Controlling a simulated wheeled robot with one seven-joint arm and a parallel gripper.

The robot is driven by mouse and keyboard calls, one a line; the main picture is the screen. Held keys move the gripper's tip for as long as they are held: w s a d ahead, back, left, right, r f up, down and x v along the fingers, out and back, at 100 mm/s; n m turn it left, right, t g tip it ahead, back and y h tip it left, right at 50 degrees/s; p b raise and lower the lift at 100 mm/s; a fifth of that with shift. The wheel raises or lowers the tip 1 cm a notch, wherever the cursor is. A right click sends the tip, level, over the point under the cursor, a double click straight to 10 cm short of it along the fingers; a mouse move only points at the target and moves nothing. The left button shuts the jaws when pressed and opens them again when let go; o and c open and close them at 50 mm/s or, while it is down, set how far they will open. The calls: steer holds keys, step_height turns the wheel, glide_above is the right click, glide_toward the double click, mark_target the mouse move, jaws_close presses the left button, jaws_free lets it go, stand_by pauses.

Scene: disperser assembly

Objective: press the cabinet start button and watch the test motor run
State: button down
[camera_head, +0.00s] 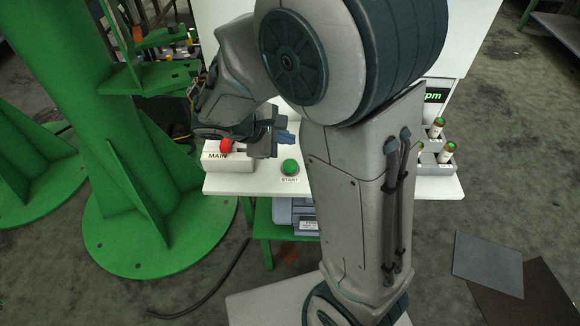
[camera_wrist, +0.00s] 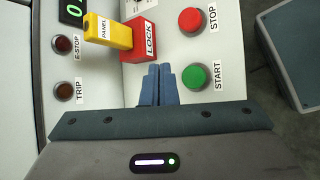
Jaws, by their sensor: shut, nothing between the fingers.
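The green START button (camera_head: 290,167) is on the white cabinet's front ledge (camera_head: 250,185). It also shows in the wrist view (camera_wrist: 194,77), right of my fingertips. My gripper (camera_head: 286,137) is shut and empty, its blue fingers together (camera_wrist: 157,72). The fingertips are behind and slightly left of the button in the head view, with a visible gap to it. A grey-blue motor-like body (camera_head: 295,215) is under the ledge, partly hidden by my arm; I cannot tell whether it turns. A cabinet display (camera_wrist: 74,12) reads 0.
Near the fingers are the red STOP button (camera_wrist: 192,20), red LOCK block (camera_wrist: 140,42) and yellow PANEL tag (camera_wrist: 108,32). Dark E-STOP (camera_wrist: 63,44) and TRIP (camera_wrist: 64,91) lamps are at left. The red MAIN knob (camera_head: 226,146) and a green stand (camera_head: 150,235) are left.

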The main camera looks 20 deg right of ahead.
mark_target(293, 162)
step_height(293, 162, down, 6)
steer(key=b, duration=0.4)
stand_by(1.8)
steer(key=shift+f+b, duration=0.35)
steer(key=shift+f+b, duration=0.7)
steer(key=shift+f, duration=0.2)
stand_by(0.8)
steer(key=shift+r, duration=0.15)
steer(key=shift+r+p, duration=1.05)
steer(key=shift+r, duration=0.1)
step_height(293, 162, up, 5)
steer(key=p, duration=0.4)
steer(key=shift+r, duration=0.1)
